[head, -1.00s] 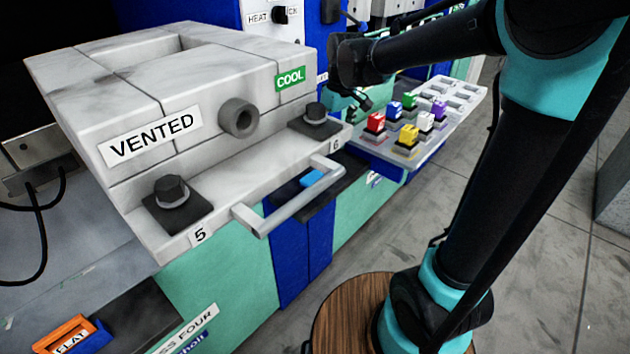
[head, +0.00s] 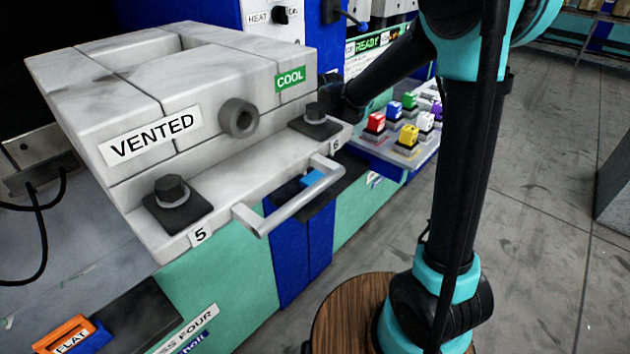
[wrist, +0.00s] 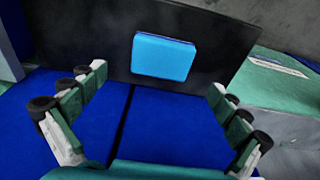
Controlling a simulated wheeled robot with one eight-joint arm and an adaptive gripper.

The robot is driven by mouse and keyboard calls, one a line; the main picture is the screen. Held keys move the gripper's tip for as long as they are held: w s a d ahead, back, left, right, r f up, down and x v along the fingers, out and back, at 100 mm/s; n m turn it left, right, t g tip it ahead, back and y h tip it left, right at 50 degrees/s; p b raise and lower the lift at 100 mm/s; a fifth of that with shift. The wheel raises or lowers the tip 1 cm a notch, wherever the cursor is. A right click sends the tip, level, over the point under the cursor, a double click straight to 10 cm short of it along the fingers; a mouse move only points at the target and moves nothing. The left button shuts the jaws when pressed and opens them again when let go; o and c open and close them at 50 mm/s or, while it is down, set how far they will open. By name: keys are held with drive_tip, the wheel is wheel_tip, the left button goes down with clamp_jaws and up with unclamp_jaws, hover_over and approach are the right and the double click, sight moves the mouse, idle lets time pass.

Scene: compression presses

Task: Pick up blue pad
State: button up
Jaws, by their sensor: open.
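The blue pad (wrist: 163,56) is a light blue block lying on a dark mat (wrist: 217,55) in the wrist view. In the head view the pad (head: 313,178) shows partly, behind the press handle. My gripper (wrist: 155,112) is open and empty, its two fingers spread wide. The pad lies beyond the fingertips, between their lines, and nothing touches it. In the head view my gripper is mostly hidden behind the grey press block at the knob marked 6.
The grey press (head: 190,95), labelled VENTED and COOL, has a protruding bar handle (head: 290,202) near the pad. A tray of several coloured blocks (head: 408,134) stands beyond. An orange FLAT piece (head: 66,335) lies at lower left.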

sight(316, 177)
drive_tip(key=shift+a+f, duration=0.15)
drive_tip(key=shift+f, duration=1.15)
drive_tip(key=shift+a+f, duration=0.15)
drive_tip(key=shift+f, duration=1.15)
drive_tip(key=shift+c, duration=0.6)
drive_tip(key=c, duration=0.8)
drive_tip(key=shift+r, duration=0.1)
drive_tip(key=shift+c, duration=0.2)
drive_tip(key=shift+s+d+r, duration=0.1)
drive_tip(key=shift+d+r, duration=0.1)
drive_tip(key=shift+r, duration=0.35)
wheel_tip(316, 177, up, 6)
drive_tip(key=shift+s+d, duration=0.1)
drive_tip(key=s+d, duration=1.2)
drive_tip(key=d, duration=0.3)
drive_tip(key=shift+f, duration=0.15)
drive_tip(key=shift+w+d, duration=0.1)
